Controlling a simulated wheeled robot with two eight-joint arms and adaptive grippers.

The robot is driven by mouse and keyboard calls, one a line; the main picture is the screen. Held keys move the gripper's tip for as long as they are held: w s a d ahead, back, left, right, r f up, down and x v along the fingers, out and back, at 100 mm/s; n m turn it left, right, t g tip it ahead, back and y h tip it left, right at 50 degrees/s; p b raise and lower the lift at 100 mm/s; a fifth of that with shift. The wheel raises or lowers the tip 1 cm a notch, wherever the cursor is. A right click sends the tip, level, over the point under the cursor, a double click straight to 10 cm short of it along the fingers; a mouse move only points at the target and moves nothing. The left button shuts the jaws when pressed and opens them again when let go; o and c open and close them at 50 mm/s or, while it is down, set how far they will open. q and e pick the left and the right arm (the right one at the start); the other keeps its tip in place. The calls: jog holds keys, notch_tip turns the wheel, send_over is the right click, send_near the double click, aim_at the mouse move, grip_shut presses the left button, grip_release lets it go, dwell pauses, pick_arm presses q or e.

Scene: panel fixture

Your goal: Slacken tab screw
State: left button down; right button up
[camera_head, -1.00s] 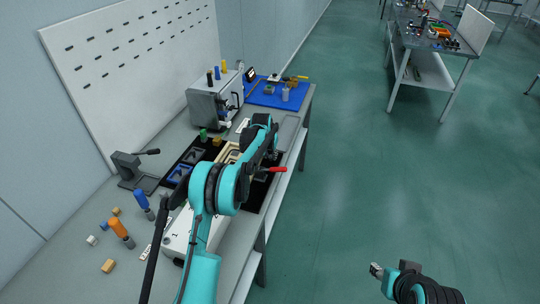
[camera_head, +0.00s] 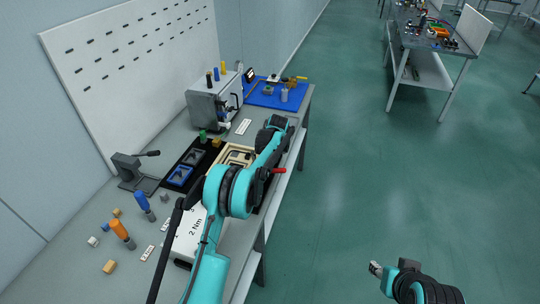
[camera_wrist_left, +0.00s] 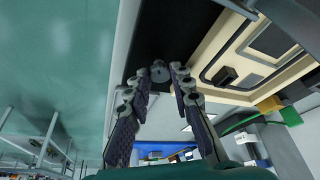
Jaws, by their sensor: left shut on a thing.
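My left gripper (camera_wrist_left: 160,82) shows in the left wrist view, its two fingers shut on a small dark round piece (camera_wrist_left: 160,72) at their tips. I cannot tell whether this piece is a tool end or a screw. A cream frame with black parts (camera_wrist_left: 205,55) lies right of the fingertips, over a black surface. In the head view my left arm reaches over the bench and hides that gripper; the cream frame (camera_head: 232,152) shows left of the arm. No tab screw can be made out clearly. My right gripper (camera_head: 376,268) is over the floor, its jaws unclear.
A white block marked 2 Nm (camera_head: 188,240), a blue-handled tool (camera_head: 142,201) and an orange-handled tool (camera_head: 119,229) are on the near bench. A red handle (camera_head: 280,170) sticks out beside my arm. A grey cabinet (camera_head: 205,105) and a blue mat (camera_head: 262,96) are farther back.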

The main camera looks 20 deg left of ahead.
pick_arm(q)
jog(key=n, duration=0.1)
jog(key=n+y+p, duration=0.1)
jog(key=n, duration=0.1)
jog(key=shift+w+d+n+g, duration=0.15)
jog(key=shift+n+g, duration=0.15)
jog(key=shift+g, duration=0.1)
jog(key=shift+w+d+n+g+y+p, duration=0.1)
jog(key=shift+n+g+y+p, duration=0.2)
jog(key=shift+n, duration=0.65)
jog(key=shift+w+n+g+y+p, duration=0.1)
jog(key=shift+n+g+y+p, duration=0.15)
jog(key=shift+n, duration=0.7)
jog(key=c, duration=1.6)
grip_release()
jog(key=v, duration=1.2)
jog(key=shift+w, duration=0.15)
